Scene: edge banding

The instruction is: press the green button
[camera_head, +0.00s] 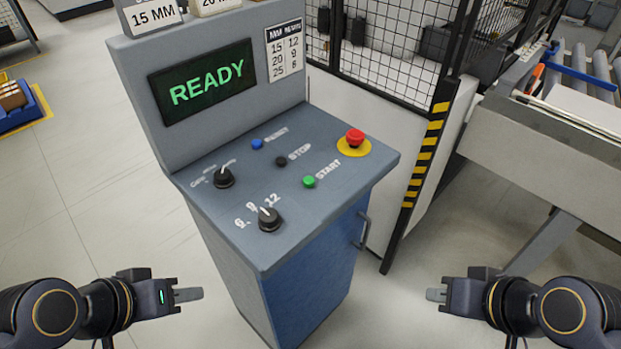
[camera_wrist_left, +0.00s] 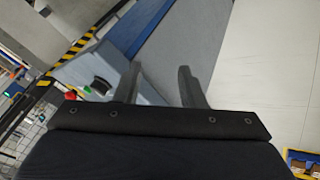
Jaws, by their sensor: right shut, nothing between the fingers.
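The green button (camera_head: 309,181), labelled START, sits on the sloped top of the grey-blue console (camera_head: 330,215), left of and below the red mushroom button. My left gripper (camera_head: 188,295) is low at the left of the console, apart from it. Its two fingers show spread with nothing between them in the left wrist view (camera_wrist_left: 158,88). My right gripper (camera_head: 437,295) is low at the right of the console, apart from it, shut and empty. Both are well away from the green button.
The console also has a red emergency button (camera_head: 355,138) on a yellow base, a black STOP button (camera_head: 281,161), a blue button (camera_head: 256,144) and two black knobs (camera_head: 269,219). Its screen (camera_head: 203,82) reads READY. A mesh fence (camera_head: 390,45) and conveyor (camera_head: 540,130) stand right.

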